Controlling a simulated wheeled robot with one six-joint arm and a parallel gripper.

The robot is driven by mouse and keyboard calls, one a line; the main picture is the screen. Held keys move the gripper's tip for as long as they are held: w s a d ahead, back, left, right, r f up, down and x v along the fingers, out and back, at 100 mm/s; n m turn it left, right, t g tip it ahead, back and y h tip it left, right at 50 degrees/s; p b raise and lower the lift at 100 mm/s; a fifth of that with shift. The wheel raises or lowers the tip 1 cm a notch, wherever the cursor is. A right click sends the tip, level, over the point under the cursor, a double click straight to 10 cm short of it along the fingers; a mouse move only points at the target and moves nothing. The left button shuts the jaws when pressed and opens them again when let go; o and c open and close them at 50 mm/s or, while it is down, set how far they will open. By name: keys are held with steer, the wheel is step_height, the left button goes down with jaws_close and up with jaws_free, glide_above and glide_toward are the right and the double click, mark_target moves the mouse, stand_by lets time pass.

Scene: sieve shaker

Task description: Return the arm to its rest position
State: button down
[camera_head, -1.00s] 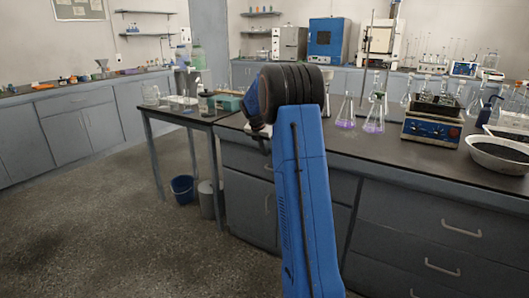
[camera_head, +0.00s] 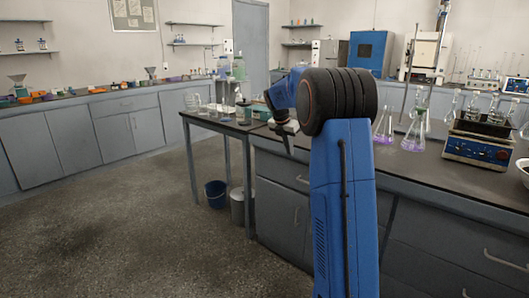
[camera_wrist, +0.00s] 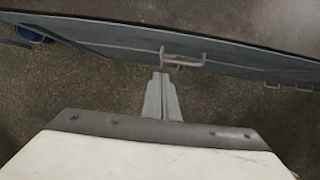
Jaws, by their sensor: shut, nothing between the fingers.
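My arm (camera_head: 343,215) rises in the middle of the head view, with its blue link upright and a black ribbed joint at the top. My gripper (camera_head: 289,148) hangs down to the left of that joint, in front of the bench. In the wrist view my gripper (camera_wrist: 160,76) has its two grey fingers together, with nothing between them. The fingertips appear close to a drawer handle (camera_wrist: 183,60) in that view; I cannot tell the gap.
The dark-topped bench (camera_head: 445,180) stands to the right, bearing conical flasks (camera_head: 414,134) with purple liquid and a blue-fronted device (camera_head: 478,149). A smaller table (camera_head: 226,127) adjoins it. A blue bucket (camera_head: 215,194) stands below. The floor (camera_head: 120,225) at left is clear.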

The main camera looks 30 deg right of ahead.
steer(key=s+a+r+m+t+y, duration=0.1)
steer(key=s+a+r+m, duration=0.3)
steer(key=s+a, duration=0.65)
steer(key=s+a+r+m+t+y, duration=0.1)
steer(key=s+a+m, duration=0.5)
steer(key=s+a, duration=0.45)
steer(key=s+a+f+m, duration=0.3)
steer(key=s+a+m, duration=0.1)
steer(key=s, duration=0.4)
steer(key=s+a+f+m+y, duration=0.1)
steer(key=s+a+f+m, duration=0.3)
steer(key=s, duration=0.5)
steer(key=s+a+f+m+t+y, duration=0.1)
steer(key=s+a+f+m, duration=0.2)
steer(key=s, duration=0.5)
steer(key=shift+s+a+f+m, duration=0.35)
steer(key=shift+a+m, duration=0.15)
steer(key=shift+a, duration=0.1)
steer(key=shift+d, duration=0.1)
